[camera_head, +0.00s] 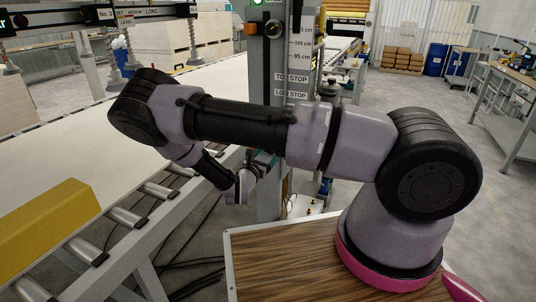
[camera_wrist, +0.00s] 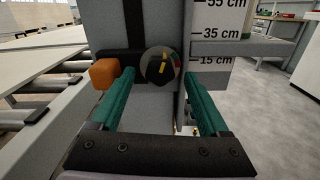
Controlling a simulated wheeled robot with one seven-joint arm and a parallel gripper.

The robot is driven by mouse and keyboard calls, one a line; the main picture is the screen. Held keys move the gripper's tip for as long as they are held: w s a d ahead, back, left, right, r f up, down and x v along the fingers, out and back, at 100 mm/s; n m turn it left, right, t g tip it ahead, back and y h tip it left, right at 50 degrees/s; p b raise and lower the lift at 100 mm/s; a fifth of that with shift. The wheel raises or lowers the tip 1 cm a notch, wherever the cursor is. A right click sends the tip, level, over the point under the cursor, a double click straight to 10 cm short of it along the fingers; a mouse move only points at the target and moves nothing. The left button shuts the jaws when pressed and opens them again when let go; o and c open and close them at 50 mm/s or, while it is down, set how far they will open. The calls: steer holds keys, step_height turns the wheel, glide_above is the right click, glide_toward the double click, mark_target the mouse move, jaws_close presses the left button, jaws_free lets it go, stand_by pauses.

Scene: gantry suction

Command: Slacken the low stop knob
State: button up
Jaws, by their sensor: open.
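In the wrist view a dark round knob (camera_wrist: 160,66) with a yellow mark and some red on its face sits on a black bracket on the grey post (camera_wrist: 150,112). An orange block (camera_wrist: 104,73) is on the same bracket, to its left. My gripper (camera_wrist: 158,76) is open, its two teal fingers reaching toward the post with the knob between their tips in the picture. I cannot tell whether they touch it. In the head view my gripper (camera_head: 264,160) is beside the post, below the LOW STOP label (camera_head: 290,93); my arm hides the knob there.
A height scale (camera_wrist: 222,32) runs along the post, right of the knob. A roller conveyor (camera_head: 128,214) with a large pale board (camera_head: 80,125) lies to the left, a yellow block (camera_head: 48,222) at its near side. Grey floor is free at the right.

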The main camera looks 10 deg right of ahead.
steer(key=v, duration=1)
steer(key=shift+s, duration=0.1)
steer(key=x, duration=1)
steer(key=shift+w, duration=0.3)
steer(key=shift+d, duration=0.1)
jaws_close()
